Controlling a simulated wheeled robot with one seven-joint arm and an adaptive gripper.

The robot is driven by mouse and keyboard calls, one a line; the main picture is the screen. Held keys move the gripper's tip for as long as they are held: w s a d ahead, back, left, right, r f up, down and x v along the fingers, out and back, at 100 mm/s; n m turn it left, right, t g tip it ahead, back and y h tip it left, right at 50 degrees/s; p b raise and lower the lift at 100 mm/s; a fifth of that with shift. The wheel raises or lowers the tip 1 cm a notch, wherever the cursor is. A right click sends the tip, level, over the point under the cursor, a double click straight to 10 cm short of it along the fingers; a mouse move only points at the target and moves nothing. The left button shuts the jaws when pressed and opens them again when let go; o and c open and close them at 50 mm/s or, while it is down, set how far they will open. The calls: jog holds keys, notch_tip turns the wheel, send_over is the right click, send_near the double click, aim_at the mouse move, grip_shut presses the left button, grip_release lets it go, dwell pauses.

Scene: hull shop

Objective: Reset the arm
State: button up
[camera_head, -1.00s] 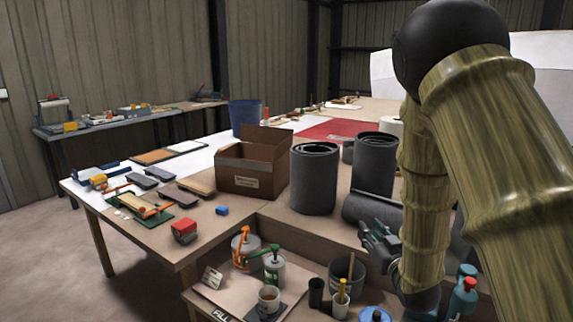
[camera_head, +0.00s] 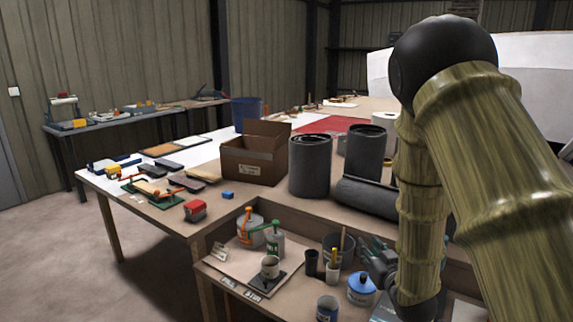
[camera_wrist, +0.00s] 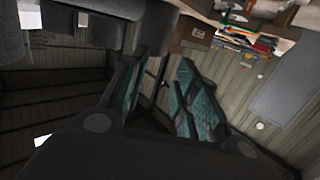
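My arm reaches down the right side of the head view. My gripper (camera_head: 374,258) is partly hidden behind my own forearm, over the lower bench and to the right of the dark bucket. In the wrist view my gripper (camera_wrist: 160,78) shows two teal-padded fingers standing apart with nothing between them. The wrist view is tilted and looks past the fingers to the wall.
The lower bench holds a dark bucket (camera_head: 338,250), a blue-lidded pot (camera_head: 361,290), and pump cans (camera_head: 250,232). Dark rolls (camera_head: 310,168) and a cardboard box (camera_head: 250,160) stand on the table behind. Floor at left (camera_head: 60,260) is clear.

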jog(key=s+f+m+g+h, duration=0.1)
jog(key=s+f+g, duration=0.2)
jog(key=s+f, duration=0.45)
jog(key=s+d+f+g+h, duration=0.15)
jog(key=s+f, duration=0.35)
jog(key=f, duration=0.5)
jog(key=s+f+m+g, duration=0.1)
jog(key=s+f+g, duration=0.2)
jog(key=s+f, duration=0.45)
jog(key=s+a+f+g, duration=0.1)
jog(key=s+f+g, duration=0.55)
jog(key=s, duration=0.75)
jog(key=s+a+f+g, duration=0.1)
jog(key=s+f+g, duration=0.2)
jog(key=s+f, duration=0.85)
notch_tip(320, 180, down, 8)
jog(key=s+b, duration=0.2)
jog(key=b, duration=0.8)
notch_tip(320, 180, up, 16)
jog(key=p, duration=1.4)
jog(key=shift+f+p, duration=0.15)
jog(key=shift+p, duration=0.25)
jog(key=shift+h, duration=0.25)
